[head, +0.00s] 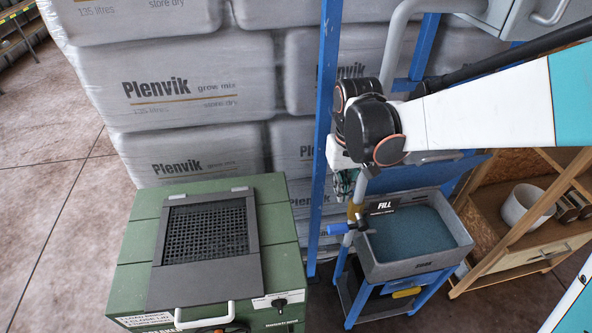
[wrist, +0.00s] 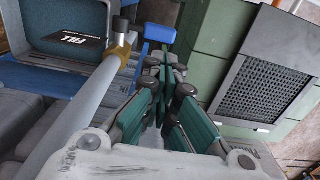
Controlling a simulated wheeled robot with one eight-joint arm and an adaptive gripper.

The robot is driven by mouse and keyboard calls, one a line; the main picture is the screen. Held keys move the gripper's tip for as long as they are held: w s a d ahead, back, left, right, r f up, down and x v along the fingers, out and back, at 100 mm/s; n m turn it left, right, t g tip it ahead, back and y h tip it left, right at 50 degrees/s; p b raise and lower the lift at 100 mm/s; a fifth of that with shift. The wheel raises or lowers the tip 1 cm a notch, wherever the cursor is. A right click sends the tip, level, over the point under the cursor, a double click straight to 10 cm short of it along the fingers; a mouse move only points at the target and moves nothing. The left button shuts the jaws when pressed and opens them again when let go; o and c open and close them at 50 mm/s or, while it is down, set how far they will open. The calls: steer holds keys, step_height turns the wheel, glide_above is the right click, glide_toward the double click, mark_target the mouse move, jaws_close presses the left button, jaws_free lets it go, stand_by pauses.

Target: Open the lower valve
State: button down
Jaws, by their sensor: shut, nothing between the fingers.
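A valve with a blue lever handle (head: 338,229) sits low on the upright grey pipe, beside the FILL tray in the head view. In the wrist view, its brass body (wrist: 122,46) is on the pipe at the upper left, and the blue handle (wrist: 158,33) sticks out to the right of it. My gripper (wrist: 168,78) has its green-padded fingers together with nothing between them. It is close to the pipe and apart from the handle in the wrist view. In the head view, my gripper (head: 343,184) is above the valve, partly hidden by my wrist.
The grey tray (head: 467,241) holds dark blue-green material and stands on a blue frame (head: 328,100). Wrapped Plenvik bags (head: 190,80) fill the back. A wooden shelf (head: 515,225) is at right.

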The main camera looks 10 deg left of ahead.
mark_target(348, 227)
step_height(348, 227, down, 12)
steer(key=shift+r, duration=0.25)
steer(key=shift+f+b, duration=0.15)
steer(key=shift+b, duration=0.2)
